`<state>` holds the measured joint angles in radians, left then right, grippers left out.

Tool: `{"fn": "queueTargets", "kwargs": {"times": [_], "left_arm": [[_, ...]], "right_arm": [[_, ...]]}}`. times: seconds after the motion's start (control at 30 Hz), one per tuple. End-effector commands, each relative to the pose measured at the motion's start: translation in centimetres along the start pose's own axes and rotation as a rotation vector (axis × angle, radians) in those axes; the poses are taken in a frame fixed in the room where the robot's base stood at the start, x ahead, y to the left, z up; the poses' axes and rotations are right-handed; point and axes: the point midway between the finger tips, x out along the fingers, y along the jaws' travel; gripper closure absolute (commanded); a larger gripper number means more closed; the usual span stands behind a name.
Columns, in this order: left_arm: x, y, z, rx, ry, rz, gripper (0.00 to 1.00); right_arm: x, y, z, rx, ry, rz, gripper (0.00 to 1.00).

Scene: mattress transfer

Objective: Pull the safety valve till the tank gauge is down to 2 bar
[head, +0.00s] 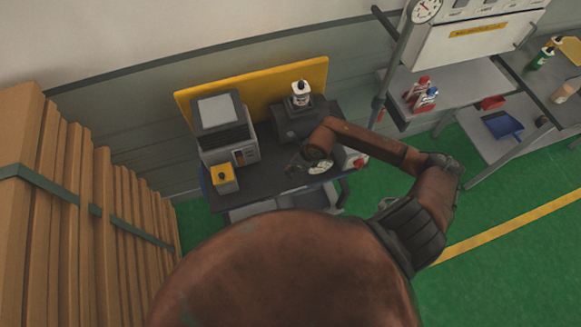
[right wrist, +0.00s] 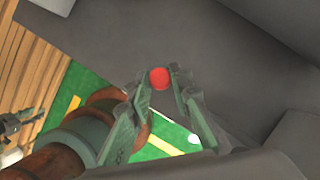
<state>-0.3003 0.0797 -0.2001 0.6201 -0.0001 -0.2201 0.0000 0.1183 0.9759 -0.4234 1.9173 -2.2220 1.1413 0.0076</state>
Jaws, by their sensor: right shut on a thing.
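My right arm reaches over the dark bench (head: 275,180), and its gripper (head: 306,164) is small and partly hidden near the bench's right part. In the right wrist view the gripper (right wrist: 162,84) has its two fingertips on either side of a round red knob (right wrist: 160,77) and is shut on it. The knob stands against a large dark grey surface. I cannot tell whether it is the safety valve. A round white gauge (head: 425,10) shows at the top of the head view; its reading is too small to tell.
A grey box-shaped machine (head: 223,130), a yellow-topped box (head: 223,178) and a dark machine (head: 297,122) crowd the bench. Tall brown boards (head: 60,200) stand at left. Shelves with bottles (head: 421,93) stand at right. Green floor (head: 500,210) is open at right.

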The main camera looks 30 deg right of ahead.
Motion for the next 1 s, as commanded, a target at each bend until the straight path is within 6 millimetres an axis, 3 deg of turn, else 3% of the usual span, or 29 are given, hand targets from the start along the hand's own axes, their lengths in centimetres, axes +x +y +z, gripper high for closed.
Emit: {"fn": "queueTargets", "kwargs": {"times": [0.27,0.3,0.53,0.83,1.0], "left_arm": [[0.0,0.0,0.0,0.0,0.0,0.0,0.6],[0.0,0.0,0.0,0.0,0.0,0.0,0.6],[0.0,0.0,0.0,0.0,0.0,0.0,0.6],[0.0,-0.3,0.2,0.0,-0.001,-0.003,0.6],[0.0,-0.1,0.1,0.0,-0.001,-0.002,0.6]], "right_arm": [[-0.7,-0.1,0.3,-0.001,0.0,-0.001,1.0],[-0.7,-0.1,0.3,0.0,0.0,-0.001,0.8],[-0.7,-0.1,0.3,-0.001,0.0,-0.001,0.64],[-0.8,-0.1,0.3,-0.001,0.0,-0.001,0.64],[-2.7,-0.1,0.3,-0.001,-0.001,-0.003,0.64]]}}
